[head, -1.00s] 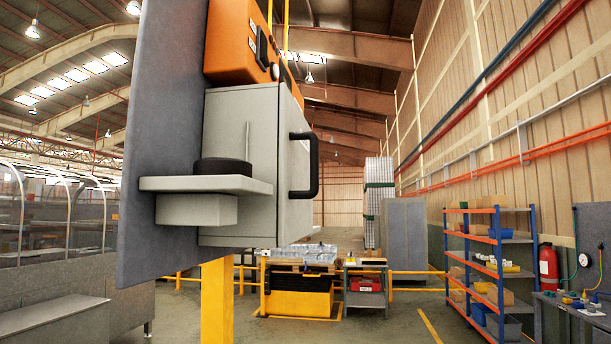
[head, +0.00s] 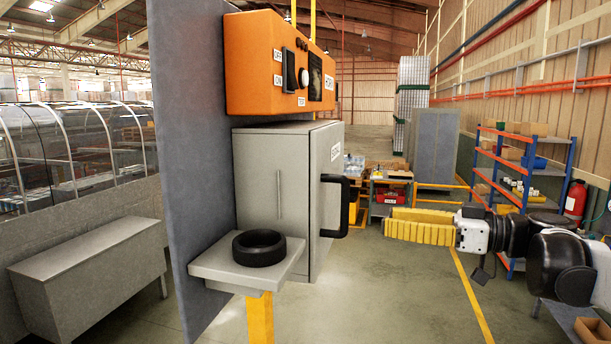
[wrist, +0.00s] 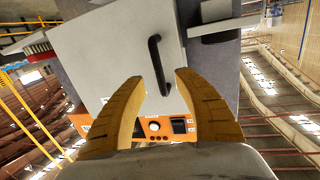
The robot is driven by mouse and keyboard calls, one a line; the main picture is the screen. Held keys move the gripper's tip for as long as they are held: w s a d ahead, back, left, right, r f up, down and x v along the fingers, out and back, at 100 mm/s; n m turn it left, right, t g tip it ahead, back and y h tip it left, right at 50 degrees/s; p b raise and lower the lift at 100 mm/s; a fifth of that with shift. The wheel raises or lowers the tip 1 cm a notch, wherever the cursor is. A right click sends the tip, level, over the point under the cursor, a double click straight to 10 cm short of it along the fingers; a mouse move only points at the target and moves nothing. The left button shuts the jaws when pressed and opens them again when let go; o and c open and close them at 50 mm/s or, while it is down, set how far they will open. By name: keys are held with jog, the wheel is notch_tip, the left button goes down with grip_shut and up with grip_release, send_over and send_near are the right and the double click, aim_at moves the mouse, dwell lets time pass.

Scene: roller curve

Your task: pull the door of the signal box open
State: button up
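The signal box (head: 268,180) is a grey cabinet on an upright grey panel. Its door (head: 325,170), the face turned to the right, looks shut. The black bar handle (head: 335,207) stands out from the door; it also shows in the wrist view (wrist: 157,62), where the picture is upside down. My gripper (head: 388,224) has yellow ribbed fingers and points left at the handle, apart from it by a gap. In the wrist view my gripper (wrist: 159,80) is open and empty, with the handle ahead between the fingertips.
An orange control unit (head: 285,62) sits just above the box. A small grey shelf (head: 215,268) with a black ring (head: 259,247) juts out in front below. A blue and orange rack (head: 570,160) stands at the right.

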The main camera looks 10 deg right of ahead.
aim_at(344, 227)
jog(key=shift+n+y, duration=0.3)
jog(key=x, duration=0.3)
jog(key=r+p+x, duration=0.1)
jog(key=x, duration=0.3)
jog(key=p+x, duration=0.1)
jog(key=x, duration=0.2)
jog(key=shift+w+r, duration=0.2)
jog(key=shift+w, duration=0.15)
jog(key=shift+d, duration=0.1)
grip_shut()
